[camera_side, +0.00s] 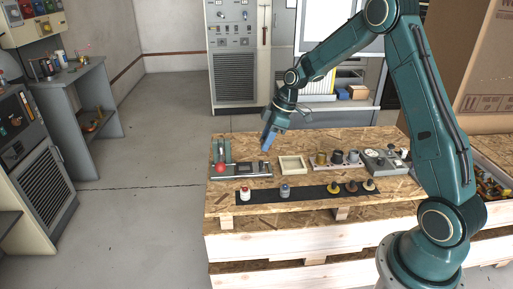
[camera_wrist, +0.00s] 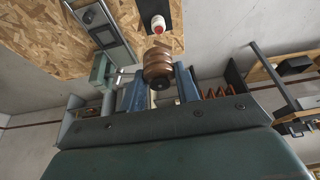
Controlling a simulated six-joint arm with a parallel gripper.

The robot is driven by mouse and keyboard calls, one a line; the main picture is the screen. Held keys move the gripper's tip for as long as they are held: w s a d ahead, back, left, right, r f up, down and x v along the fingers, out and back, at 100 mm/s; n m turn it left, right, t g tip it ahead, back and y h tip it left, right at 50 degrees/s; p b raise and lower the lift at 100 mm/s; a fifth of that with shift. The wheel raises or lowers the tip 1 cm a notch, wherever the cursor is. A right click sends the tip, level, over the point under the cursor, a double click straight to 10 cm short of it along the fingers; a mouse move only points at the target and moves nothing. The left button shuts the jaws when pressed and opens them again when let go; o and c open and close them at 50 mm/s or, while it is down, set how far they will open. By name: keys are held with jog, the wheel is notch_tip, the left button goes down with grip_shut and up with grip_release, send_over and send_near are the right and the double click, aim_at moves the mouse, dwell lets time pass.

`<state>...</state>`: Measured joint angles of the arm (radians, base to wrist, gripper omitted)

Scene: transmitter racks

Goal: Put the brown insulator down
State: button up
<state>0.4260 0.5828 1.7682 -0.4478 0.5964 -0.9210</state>
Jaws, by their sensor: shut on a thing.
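The brown insulator (camera_wrist: 158,64) is a ribbed, stacked-disc piece, seen in the wrist view between the two blue jaws of my gripper (camera_wrist: 160,88). The jaws are shut on it. In the side view my gripper (camera_side: 267,141) hangs tilted above the back left of the wooden bench (camera_side: 310,136), near the device with the red ball (camera_side: 221,168). The insulator cannot be made out clearly in the side view. Several other small insulators, brownish ones among them (camera_side: 351,187), stand on a black strip (camera_side: 308,191) along the front of the bench.
A white-and-red piece (camera_side: 244,193) and a grey-blue piece (camera_side: 285,191) stand on the strip's left half. A shallow beige tray (camera_side: 281,167) looks empty. Right of it are a rack with dark cylinders (camera_side: 337,157) and a grey box with knobs (camera_side: 378,162).

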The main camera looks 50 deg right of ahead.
jog(key=shift+a+f+m, duration=0.1)
jog(key=shift+a+m, duration=0.2)
jog(key=shift+a, duration=0.2)
jog(key=s+a+f+m+t+h, duration=0.1)
jog(key=s+a+m+h, duration=0.2)
jog(key=a+m, duration=0.5)
jog(key=shift+s+a+f, duration=0.2)
jog(key=shift+s+a, duration=0.45)
jog(key=shift+a, duration=0.55)
